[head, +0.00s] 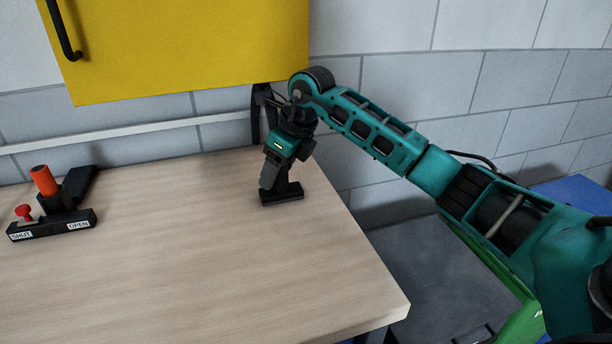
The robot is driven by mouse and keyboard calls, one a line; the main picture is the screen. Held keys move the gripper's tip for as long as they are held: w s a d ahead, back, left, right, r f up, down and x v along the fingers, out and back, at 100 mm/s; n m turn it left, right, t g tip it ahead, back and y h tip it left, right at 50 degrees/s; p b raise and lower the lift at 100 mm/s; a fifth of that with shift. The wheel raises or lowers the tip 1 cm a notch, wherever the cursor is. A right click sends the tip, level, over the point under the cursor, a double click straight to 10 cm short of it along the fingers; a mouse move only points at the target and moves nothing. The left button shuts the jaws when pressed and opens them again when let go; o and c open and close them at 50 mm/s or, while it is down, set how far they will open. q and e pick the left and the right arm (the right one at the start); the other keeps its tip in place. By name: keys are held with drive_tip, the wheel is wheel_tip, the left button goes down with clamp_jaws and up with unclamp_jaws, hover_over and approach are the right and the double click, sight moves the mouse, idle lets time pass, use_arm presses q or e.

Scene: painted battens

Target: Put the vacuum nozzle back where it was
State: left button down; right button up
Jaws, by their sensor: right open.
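A black piece with a flat foot and a short neck, seemingly the vacuum nozzle (284,195), stands upright on the wooden table near its back right corner. My right gripper (274,180) points down right at it, with one grey finger in front of its left side. The gripper is open; the finger and wrist hide the nozzle's upper part and the other finger. I cannot tell whether the finger touches it. My left gripper is not in view.
A black upright part (258,115) shows behind my wrist, under a yellow cabinet (190,50). A black lever unit (60,222) marked SHUT and OPEN, with an orange handle and red knob, sits at the left. The table's (210,270) middle and front are clear.

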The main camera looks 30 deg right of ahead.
drive_tip(key=s+d, duration=0.2)
drive_tip(key=s, duration=0.1)
drive_tip(key=s+d, duration=0.1)
drive_tip(key=s, duration=0.2)
drive_tip(key=s+d+b, duration=0.1)
drive_tip(key=s+d, duration=0.1)
drive_tip(key=s, duration=0.1)
drive_tip(key=shift+s+d, duration=0.1)
drive_tip(key=shift+d, duration=0.2)
drive_tip(key=shift+s+d+r, duration=0.15)
drive_tip(key=shift+s+d, duration=0.15)
drive_tip(key=shift+s, duration=0.4)
